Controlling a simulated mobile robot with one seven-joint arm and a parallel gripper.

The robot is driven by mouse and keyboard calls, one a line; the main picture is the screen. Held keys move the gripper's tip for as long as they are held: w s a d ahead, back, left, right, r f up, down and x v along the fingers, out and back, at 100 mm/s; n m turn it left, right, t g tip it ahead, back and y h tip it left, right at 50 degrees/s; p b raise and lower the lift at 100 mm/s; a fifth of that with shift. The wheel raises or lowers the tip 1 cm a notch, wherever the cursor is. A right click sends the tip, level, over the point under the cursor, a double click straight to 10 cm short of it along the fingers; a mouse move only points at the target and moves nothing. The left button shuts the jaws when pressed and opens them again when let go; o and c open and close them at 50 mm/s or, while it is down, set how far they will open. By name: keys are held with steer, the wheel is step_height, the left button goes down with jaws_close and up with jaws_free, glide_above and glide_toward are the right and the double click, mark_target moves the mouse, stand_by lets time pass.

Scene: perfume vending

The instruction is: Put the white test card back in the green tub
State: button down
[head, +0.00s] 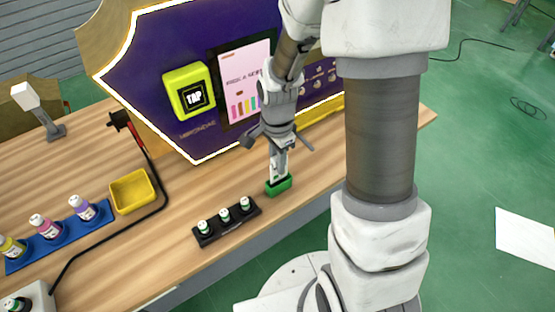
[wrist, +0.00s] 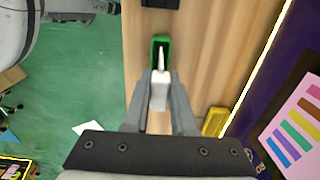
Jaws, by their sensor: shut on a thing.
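The green tub (head: 279,186) is a small open box on the wooden counter, near its front edge and in front of the purple panel. My gripper (head: 280,153) is above it, pointing down, shut on the white test card (head: 278,167). The card hangs upright with its lower end at the tub's opening. In the wrist view the card (wrist: 160,92) sits between the fingers (wrist: 160,85), and its narrow tip overlaps the dark inside of the green tub (wrist: 155,40). I cannot tell how far the tip is inside.
A black rack (head: 237,229) with three small bottles stands left of the tub. A yellow tray (head: 116,196) and a blue tray (head: 62,243) with bottles are farther left. The purple panel (head: 140,75) with a yellow-green tap reader (head: 176,96) rises behind. Bare wood lies around the tub.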

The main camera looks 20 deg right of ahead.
steer(key=shift+f+b, duration=1.35)
steer(key=shift+f, duration=0.45)
jaws_free()
steer(key=shift+r, duration=0.25)
stand_by(0.6)
steer(key=shift+r+p, duration=0.75)
steer(key=shift+p, duration=0.05)
